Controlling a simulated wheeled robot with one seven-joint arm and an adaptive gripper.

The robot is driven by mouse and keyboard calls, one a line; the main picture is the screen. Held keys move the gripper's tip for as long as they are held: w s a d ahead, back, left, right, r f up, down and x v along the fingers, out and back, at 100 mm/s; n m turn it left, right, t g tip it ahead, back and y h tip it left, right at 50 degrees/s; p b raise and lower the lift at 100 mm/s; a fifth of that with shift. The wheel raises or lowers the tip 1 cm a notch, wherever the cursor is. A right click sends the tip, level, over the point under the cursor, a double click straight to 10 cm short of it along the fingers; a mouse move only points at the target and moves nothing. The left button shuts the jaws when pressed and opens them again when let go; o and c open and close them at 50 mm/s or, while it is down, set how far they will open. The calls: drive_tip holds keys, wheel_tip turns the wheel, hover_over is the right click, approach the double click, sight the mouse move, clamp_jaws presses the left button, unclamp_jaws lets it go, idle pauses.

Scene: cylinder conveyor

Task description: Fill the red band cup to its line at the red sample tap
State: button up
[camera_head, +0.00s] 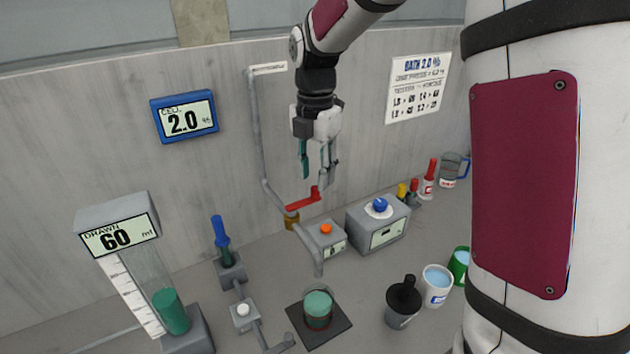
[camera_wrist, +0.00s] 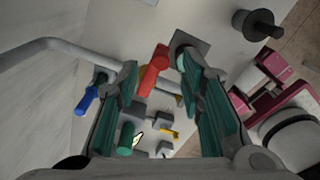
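My gripper (camera_head: 316,180) is open just above the red lever (camera_head: 303,201) of the wall-side tap. In the wrist view the red lever (camera_wrist: 154,70) shows between the spread fingertips. I cannot tell whether a finger touches it. The tap's grey spout (camera_head: 318,264) bends down toward the front. A clear cup (camera_head: 318,308) with green liquid stands upright on a dark square pad (camera_head: 340,332), near and in front of the spout end. In the wrist view my right finger partly hides the pad (camera_wrist: 193,45).
A grey box with an orange button (camera_head: 326,229) and one with a blue knob (camera_head: 380,206) stand right of the tap. A blue-handled valve (camera_head: 220,232) and a cylinder reading 60 (camera_head: 170,312) are left. A black lidded cup (camera_head: 403,300) and white mug (camera_head: 436,284) stand right.

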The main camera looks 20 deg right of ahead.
sight(315, 187)
wheel_tip(315, 187, up, 9)
idle(0.3)
idle(1.5)
